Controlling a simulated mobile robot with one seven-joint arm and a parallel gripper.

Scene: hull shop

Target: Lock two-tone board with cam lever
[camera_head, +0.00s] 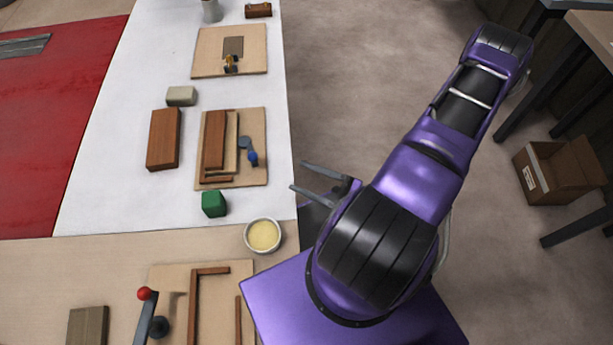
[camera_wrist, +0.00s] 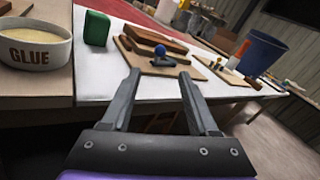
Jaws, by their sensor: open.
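A board with a red-brown part (camera_head: 214,140) and a paler strip (camera_head: 231,148) lies in the middle fixture (camera_head: 257,118), against brown fence strips; it looks like the two-tone board. On that fixture a grey cam lever with a blue knob (camera_head: 252,156) sits right of the board; whether it touches the board is unclear. The blue knob also shows in the wrist view (camera_wrist: 160,50), with the board (camera_wrist: 155,38) behind it. My gripper (camera_head: 297,176) is open and empty, off the table's right edge, to the right of the lever. Its fingers also show in the wrist view (camera_wrist: 160,82).
A green block (camera_head: 214,203) and a glue bowl (camera_head: 262,235) stand near the table edge. A red-brown block (camera_head: 163,138) lies left of the fixture. In front is another fixture with a red-knobbed lever (camera_head: 145,295); behind, one with a small clamp (camera_head: 231,64).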

